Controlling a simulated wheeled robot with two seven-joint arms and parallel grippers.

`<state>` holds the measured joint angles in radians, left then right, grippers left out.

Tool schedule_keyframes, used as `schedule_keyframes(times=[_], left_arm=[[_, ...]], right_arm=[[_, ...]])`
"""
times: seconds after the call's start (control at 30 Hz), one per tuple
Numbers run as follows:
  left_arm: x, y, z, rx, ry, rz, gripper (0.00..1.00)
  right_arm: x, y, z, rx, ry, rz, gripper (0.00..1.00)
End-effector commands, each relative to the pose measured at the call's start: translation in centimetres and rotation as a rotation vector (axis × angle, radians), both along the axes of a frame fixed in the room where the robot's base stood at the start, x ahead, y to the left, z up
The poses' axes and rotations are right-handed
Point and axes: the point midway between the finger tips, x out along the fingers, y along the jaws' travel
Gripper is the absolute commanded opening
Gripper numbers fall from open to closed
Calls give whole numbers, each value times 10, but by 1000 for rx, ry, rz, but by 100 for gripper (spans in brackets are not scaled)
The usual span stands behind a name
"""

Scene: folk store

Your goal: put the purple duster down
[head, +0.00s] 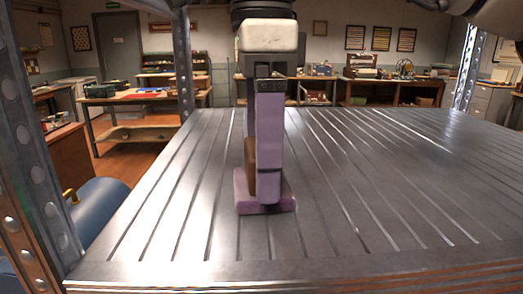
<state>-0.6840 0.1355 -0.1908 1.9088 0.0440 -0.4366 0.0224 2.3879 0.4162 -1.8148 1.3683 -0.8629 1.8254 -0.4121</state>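The purple duster (243,191) is near the middle of the slatted metal table in the head view. Its flat purple base is low, and a brown part rises from it beside the finger.
The grey slatted table (380,200) is otherwise bare, with wide free room on both sides of the duster. Metal posts stand at the left (30,150) and the back left (182,65). A blue cylinder (100,210) is beyond the left edge. Cluttered workbenches line the back.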

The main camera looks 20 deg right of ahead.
Motion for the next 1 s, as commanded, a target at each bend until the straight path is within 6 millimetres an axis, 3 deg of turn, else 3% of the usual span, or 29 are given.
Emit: schedule_keyframes(times=[0.1, 0.5, 1.0], left_arm=[[0, 0, -8, 0, -2, 0, 0], [-1, 0, 10, 0, 2, 1, 0], [-1, 0, 12, 0, 1, 1, 0]], right_arm=[[0, 0, -3, -1, -5, -3, 81], [1, 4, 69, -1, -1, -2, 81], [0, 3, 75, -1, 0, -1, 81]])
